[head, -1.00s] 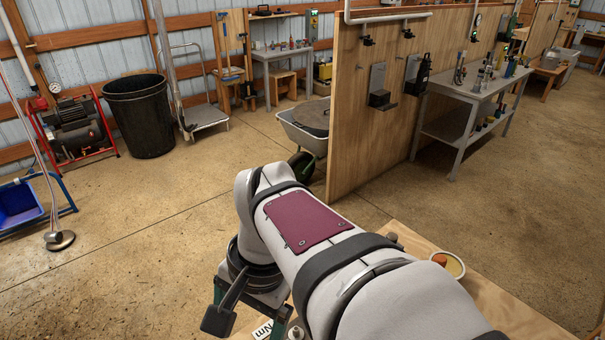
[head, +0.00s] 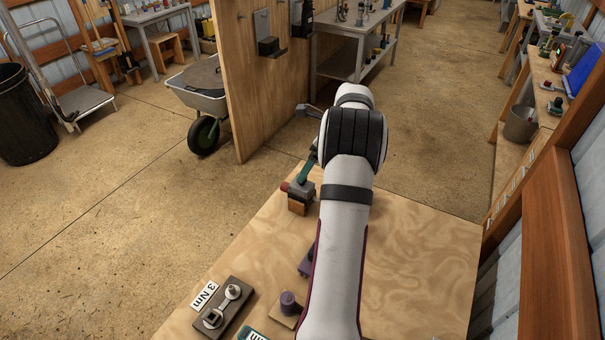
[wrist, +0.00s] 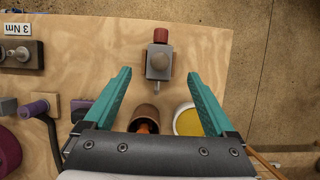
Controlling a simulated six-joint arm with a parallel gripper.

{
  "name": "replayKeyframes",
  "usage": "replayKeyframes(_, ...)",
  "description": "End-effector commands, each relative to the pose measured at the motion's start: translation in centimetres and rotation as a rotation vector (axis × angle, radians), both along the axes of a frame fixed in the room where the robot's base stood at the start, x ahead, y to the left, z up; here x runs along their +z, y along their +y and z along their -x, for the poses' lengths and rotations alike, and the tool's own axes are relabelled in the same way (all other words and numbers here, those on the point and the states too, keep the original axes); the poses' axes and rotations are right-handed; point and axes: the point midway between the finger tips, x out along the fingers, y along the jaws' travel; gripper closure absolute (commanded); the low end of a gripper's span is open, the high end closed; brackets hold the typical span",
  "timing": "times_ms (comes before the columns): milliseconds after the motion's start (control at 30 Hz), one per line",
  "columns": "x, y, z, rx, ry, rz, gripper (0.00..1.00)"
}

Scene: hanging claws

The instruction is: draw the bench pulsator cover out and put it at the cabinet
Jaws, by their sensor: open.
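A small grey block with a rounded tan-grey knob and a red end (wrist: 160,62) stands on the plywood bench (wrist: 90,60). It looks like the pulsator with its cover, but I cannot be sure. In the head view this block (head: 301,190) is near the bench's far left edge. My gripper (wrist: 159,74) is open and empty, its two teal fingers to either side of the block in the wrist view, with gaps on both sides. In the head view one teal finger (head: 308,167) shows by the block; the other is hidden by my arm. I cannot identify the cabinet.
A brown cup (wrist: 145,119) and a yellow-filled dish (wrist: 187,121) stand close to my fingers. A dark torque fixture (head: 228,306) with a "3 Nm" label and a purple knob (head: 288,302) are on the near bench. A plywood partition (head: 250,90) stands beyond; bare bench lies to the right.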

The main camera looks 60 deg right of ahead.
Motion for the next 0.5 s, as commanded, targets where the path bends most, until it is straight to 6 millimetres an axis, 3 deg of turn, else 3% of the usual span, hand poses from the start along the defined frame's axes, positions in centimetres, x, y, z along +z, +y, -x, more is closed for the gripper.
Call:
replayKeyframes(200, -4.7, 0.1, -1.9, 0.001, 0.001, -0.002, 0.10)
replayKeyframes(500, -6.6, 0.0, -2.8, 0.002, 0.000, 0.004, 0.10)
